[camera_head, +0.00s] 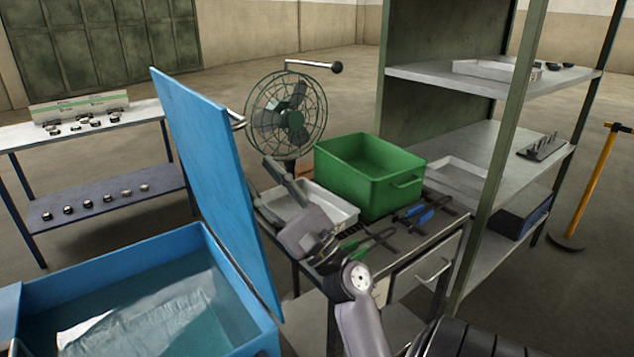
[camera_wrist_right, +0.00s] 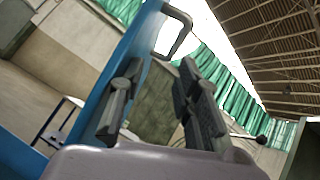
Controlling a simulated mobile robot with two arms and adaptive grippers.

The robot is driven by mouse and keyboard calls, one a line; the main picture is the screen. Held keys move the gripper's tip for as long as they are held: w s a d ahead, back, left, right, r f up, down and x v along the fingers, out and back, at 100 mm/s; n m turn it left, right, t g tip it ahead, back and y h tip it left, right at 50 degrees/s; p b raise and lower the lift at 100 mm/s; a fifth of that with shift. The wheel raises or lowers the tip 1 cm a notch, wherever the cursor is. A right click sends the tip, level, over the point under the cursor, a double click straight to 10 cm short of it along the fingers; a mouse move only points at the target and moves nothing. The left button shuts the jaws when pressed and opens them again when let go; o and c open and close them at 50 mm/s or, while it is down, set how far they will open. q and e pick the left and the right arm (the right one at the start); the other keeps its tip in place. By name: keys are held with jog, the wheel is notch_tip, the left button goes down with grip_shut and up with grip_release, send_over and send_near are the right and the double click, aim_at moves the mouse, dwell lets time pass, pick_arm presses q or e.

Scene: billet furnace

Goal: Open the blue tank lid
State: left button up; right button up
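The blue tank (camera_head: 250,338) stands at the lower left with its top open, and water shows inside. Its blue lid (camera_head: 205,165) stands raised, nearly upright, along the tank's right side. The lid also shows in the right wrist view (camera_wrist_right: 125,62). A metal lid handle (camera_head: 236,119) sticks out from the lid's right-hand face; it appears large in the wrist view (camera_wrist_right: 178,32). My right gripper (camera_head: 264,184) is to the right of the lid, below the handle. Its fingers (camera_wrist_right: 158,95) are apart with nothing between them. My left gripper is not in view.
A workbench with a green crate (camera_head: 370,172), a grey tray (camera_head: 332,205) and tools lies close to my right arm. A fan (camera_head: 287,112) stands behind. A shelf rack (camera_head: 505,130) is at right. A side table (camera_head: 100,133) is at left.

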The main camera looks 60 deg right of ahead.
pick_arm(q)
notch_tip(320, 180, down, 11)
jog(key=b, duration=1.1)
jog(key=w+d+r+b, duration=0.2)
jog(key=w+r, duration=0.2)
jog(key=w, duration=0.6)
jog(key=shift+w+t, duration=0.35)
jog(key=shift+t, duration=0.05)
pick_arm(e)
jog(key=v, duration=1.8)
jog(key=shift+a, duration=0.4)
pick_arm(q)
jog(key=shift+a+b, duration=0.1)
jog(key=shift+b, duration=0.2)
pick_arm(e)
jog(key=shift+w+f, duration=0.1)
